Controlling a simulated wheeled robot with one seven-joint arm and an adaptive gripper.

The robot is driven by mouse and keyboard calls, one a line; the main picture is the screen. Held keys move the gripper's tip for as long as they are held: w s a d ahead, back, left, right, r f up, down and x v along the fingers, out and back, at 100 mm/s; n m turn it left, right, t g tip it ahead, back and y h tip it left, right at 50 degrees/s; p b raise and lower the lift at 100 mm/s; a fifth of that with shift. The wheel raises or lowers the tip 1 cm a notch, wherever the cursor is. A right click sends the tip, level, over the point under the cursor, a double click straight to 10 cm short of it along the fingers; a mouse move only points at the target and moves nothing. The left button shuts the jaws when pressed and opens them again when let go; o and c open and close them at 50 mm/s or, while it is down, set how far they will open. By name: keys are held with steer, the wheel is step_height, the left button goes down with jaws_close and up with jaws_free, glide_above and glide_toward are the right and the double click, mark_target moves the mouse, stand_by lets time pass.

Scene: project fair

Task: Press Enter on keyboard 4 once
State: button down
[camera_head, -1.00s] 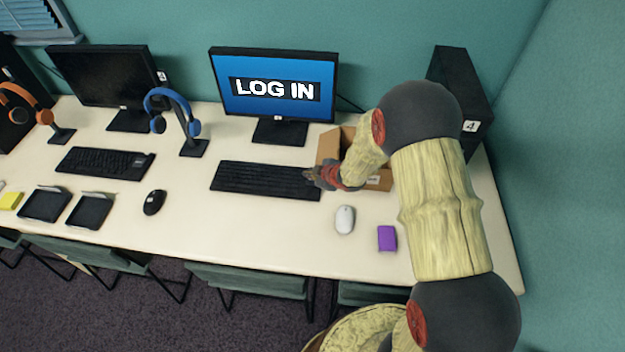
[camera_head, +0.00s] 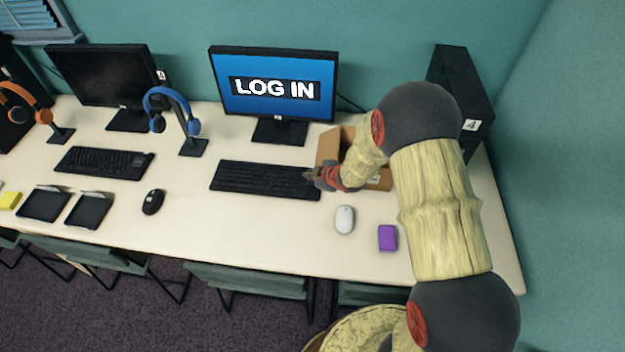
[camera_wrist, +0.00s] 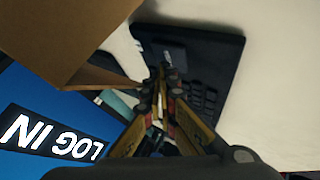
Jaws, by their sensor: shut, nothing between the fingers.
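A black keyboard (camera_head: 258,179) lies on the white table in front of a monitor (camera_head: 275,85) that reads LOG IN. My gripper (camera_head: 312,174) is at the right end of this keyboard. In the wrist view my gripper (camera_wrist: 165,80) is shut and empty, its fingertips over the dark keys of the keyboard (camera_wrist: 212,62). I cannot tell whether the tips touch a key, and I cannot read which key lies under them. The monitor (camera_wrist: 45,120) also shows in the wrist view with LOG IN on it.
An open cardboard box (camera_head: 328,146) stands right behind my gripper. A white mouse (camera_head: 344,219) and a purple box (camera_head: 387,238) lie in front. A black computer tower marked 4 (camera_head: 478,100) stands at the right. Blue headphones (camera_head: 190,125) stand left of the monitor.

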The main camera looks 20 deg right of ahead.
mark_target(311, 181)
steer(key=shift+f+b, duration=0.35)
steer(key=shift+f, duration=0.05)
stand_by(0.5)
steer(key=shift+r, duration=0.15)
steer(key=shift+r+p, duration=0.7)
steer(key=shift+p, duration=0.05)
step_height(311, 181, up, 5)
steer(key=p, duration=0.4)
stand_by(0.3)
stand_by(0.8)
